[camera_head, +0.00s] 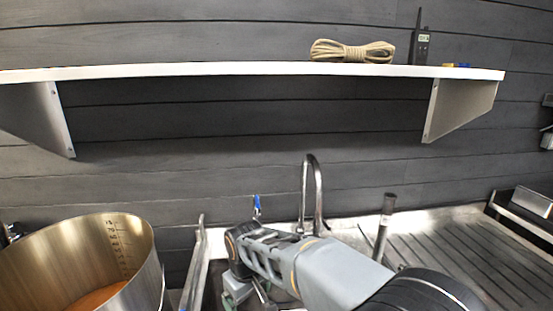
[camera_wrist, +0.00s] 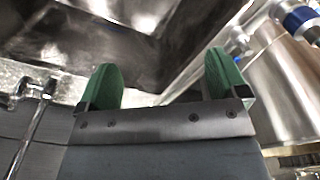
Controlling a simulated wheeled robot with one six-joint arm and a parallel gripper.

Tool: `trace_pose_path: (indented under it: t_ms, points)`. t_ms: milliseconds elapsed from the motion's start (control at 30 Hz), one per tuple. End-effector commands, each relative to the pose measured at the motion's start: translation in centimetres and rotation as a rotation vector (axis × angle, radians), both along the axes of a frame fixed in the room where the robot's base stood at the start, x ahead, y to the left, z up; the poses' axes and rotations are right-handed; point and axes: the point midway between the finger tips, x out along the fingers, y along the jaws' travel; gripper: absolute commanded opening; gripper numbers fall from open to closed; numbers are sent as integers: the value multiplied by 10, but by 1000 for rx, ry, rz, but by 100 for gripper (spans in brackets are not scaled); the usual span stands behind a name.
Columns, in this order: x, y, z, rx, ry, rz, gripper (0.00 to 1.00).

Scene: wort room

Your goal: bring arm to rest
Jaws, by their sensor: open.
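My arm reaches in from the lower right in the head view, stretched over the sink area. My gripper (camera_head: 250,292) hangs down at the arm's far end, partly hidden by the wrist and cut off by the picture's lower edge. In the wrist view my gripper (camera_wrist: 165,85) shows two green finger pads, wide apart, with nothing between them. The metal sink basin (camera_wrist: 110,35) lies beyond the fingers.
A steel pot (camera_head: 140,262) with orange-brown liquid stands at lower left. A curved faucet (camera_head: 316,190) rises behind my arm. An upright dark-topped tube (camera_head: 386,220) stands right of it. A ribbed drainboard (camera_head: 460,255) lies right. A white shelf (camera_head: 200,70) holds rope (camera_head: 350,51) and a radio (camera_head: 420,45).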

Motion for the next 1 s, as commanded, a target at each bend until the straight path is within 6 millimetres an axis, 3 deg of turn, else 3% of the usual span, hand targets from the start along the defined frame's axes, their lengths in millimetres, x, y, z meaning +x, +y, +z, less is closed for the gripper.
trace_pose_path:
  t_ms: [33, 200, 400, 600, 867, 1000]
  points:
    - [-10, -38, 6, 16, -18, -107, 92]
    - [-51, -132, 10, 58, -79, -398, 92]
    - [-95, -197, 10, 87, -154, -596, 92]
    - [-108, -228, 28, 115, -245, -707, 92]
    - [-108, -237, 34, 118, -270, -750, 92]
    - [-107, -237, 34, 117, -269, -748, 80]
